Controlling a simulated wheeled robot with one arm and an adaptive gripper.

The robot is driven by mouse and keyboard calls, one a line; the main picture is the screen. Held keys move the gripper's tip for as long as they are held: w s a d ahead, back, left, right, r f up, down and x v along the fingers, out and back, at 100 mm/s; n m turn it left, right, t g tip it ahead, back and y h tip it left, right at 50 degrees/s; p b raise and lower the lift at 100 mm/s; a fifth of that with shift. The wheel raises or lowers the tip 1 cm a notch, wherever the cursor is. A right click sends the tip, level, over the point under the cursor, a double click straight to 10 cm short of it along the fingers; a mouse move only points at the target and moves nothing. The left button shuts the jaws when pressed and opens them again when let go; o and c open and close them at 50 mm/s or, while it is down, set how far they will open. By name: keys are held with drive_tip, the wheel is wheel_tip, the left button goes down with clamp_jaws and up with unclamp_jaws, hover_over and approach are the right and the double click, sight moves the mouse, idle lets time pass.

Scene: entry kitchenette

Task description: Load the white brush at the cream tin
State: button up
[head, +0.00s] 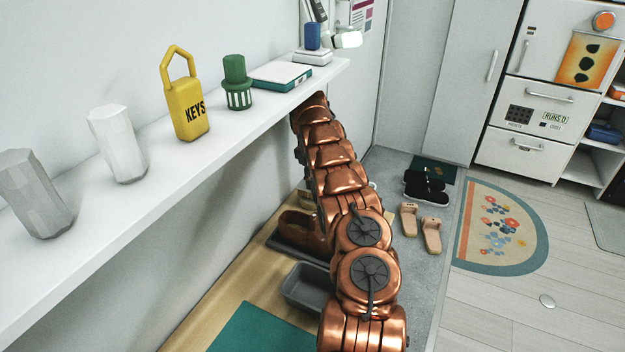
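I cannot make out a white brush or a cream tin for certain. A small pale item with a dark part (305,201) shows low by the wall, partly hidden by my copper arm; I cannot tell what it is. A brown shoe-like thing (296,232) stands beside it on a dark tray or mat. My arm reaches up from the bottom and narrows at the shelf's front edge. My gripper is not visible, and I cannot tell whether it holds anything.
The white shelf (262,117) bears a yellow KEYS tag (187,108), a green container (238,88), a book (281,76) and faceted blocks (118,143). A grey bin (308,287) stands below. Slippers (431,235), black shoes (425,188) and a floral mat (497,228) lie right.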

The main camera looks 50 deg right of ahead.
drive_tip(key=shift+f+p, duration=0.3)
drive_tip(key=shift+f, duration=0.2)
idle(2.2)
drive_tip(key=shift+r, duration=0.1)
